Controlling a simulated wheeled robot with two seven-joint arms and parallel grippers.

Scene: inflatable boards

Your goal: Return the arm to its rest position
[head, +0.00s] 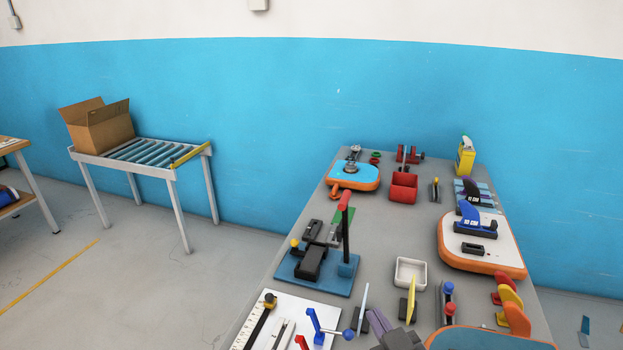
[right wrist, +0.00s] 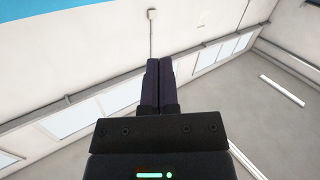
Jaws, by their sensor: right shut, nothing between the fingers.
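My right gripper (head: 375,316) shows at the bottom edge of the head view, with purple fingers and a dark grey body, in front of the near part of the grey table (head: 390,234). In the right wrist view its two dark fingers (right wrist: 158,66) lie side by side, shut, with nothing between them. Behind them are only the wall, windows and ceiling. How far it is above the table is hard to tell. My left gripper is in neither view.
Close around the gripper stand a yellow upright board (head: 411,300), a white tray (head: 410,272) and a blue-topped post (head: 447,300). A blue press with a red-tipped lever (head: 345,232) stands left. A roller conveyor (head: 150,152) with a cardboard box (head: 98,130) is beyond open floor.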

